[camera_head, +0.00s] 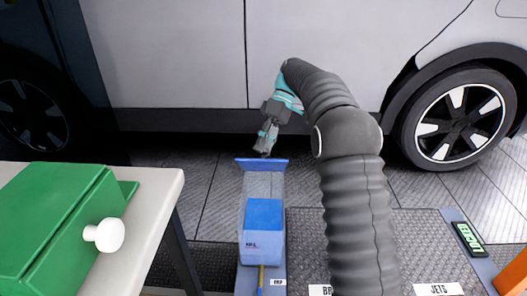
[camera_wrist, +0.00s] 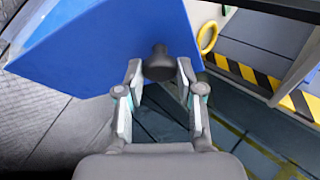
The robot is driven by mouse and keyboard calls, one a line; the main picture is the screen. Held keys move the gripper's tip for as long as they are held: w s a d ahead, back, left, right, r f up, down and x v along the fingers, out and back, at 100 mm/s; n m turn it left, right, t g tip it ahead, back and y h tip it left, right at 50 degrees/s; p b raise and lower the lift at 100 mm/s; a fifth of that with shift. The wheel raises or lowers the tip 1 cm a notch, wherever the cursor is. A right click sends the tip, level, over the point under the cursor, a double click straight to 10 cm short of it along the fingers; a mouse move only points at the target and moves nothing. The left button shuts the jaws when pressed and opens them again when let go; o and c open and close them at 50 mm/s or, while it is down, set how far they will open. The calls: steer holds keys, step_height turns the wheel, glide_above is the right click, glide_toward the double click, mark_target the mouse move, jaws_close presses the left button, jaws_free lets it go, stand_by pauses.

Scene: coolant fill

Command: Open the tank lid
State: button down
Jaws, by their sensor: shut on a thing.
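The tank (camera_head: 262,187) stands low in the middle of the head view, with pale grey see-through upper walls and a blue lower part. The blue lid (camera_head: 262,164) shows as a broad strip at the tank's far end, and whether it still touches the tank is unclear. In the wrist view the lid (camera_wrist: 105,45) is a large tilted blue panel with a dark round knob (camera_wrist: 159,62). My gripper (camera_wrist: 160,82) is shut on this knob, one finger on each side. In the head view my gripper (camera_head: 266,142) is just beyond the lid; the knob is hidden there.
A green box (camera_head: 50,215) with a white knob (camera_head: 104,235) sits on a pale table (camera_head: 150,200) at the left. A silver vehicle (camera_head: 180,60) stands behind. A yellow ring (camera_wrist: 207,37) and black-yellow striped edging (camera_wrist: 245,74) lie right of the lid in the wrist view.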

steer(key=shift+w+r, duration=0.15)
steer(key=shift+w, duration=0.15)
stand_by(0.4)
steer(key=c, duration=0.7)
jaws_free()
steer(key=shift+c, duration=0.2)
